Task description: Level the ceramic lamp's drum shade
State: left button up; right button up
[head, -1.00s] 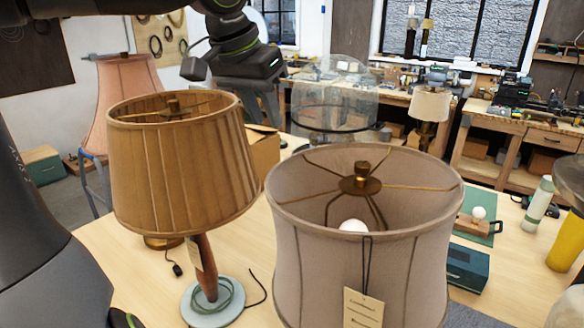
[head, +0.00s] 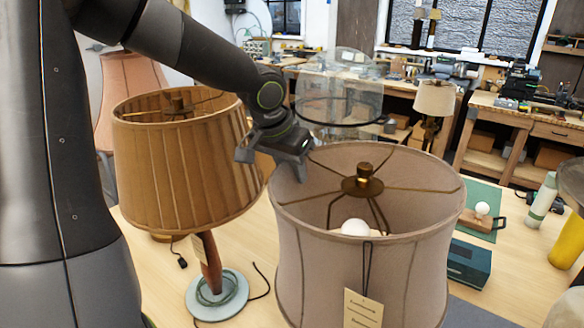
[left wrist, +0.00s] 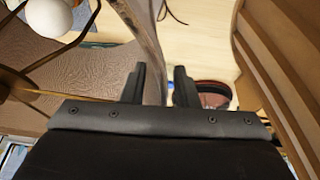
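A mauve-grey fabric shade (head: 345,270) stands in the front middle, with a brass spider fitting (head: 362,185), a white bulb (head: 355,227) and a hanging tag (head: 362,308). Its lamp base is hidden, so I cannot tell whether it is ceramic. I cannot make out a clear tilt of its rim. My left gripper (head: 273,160) is at this shade's back-left rim, pointing down. In the left wrist view its fingers (left wrist: 159,80) are apart, with the shade rim (left wrist: 145,35) running between them. Contact is not clear. My right gripper is not in view.
A pleated tan shade (head: 185,165) on a wooden stem with a pale round base (head: 217,295) leans close on the left. A teal box (head: 468,262), a bottle (head: 541,200) and a yellow object (head: 570,235) are to the right.

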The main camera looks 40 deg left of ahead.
pick_arm(q)
jog(key=shift+f, duration=0.15)
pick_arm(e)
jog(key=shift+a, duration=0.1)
pick_arm(q)
grip_shut()
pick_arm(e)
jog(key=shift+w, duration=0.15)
pick_arm(q)
jog(key=shift+w+a+r, duration=0.15)
jog(key=shift+w+r, duration=0.1)
jog(key=shift+r, duration=0.55)
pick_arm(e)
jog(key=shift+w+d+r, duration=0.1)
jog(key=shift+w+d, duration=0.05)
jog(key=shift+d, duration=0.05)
pick_arm(q)
grip_release()
jog(key=shift+s+r, duration=0.1)
jog(key=shift+s, duration=0.2)
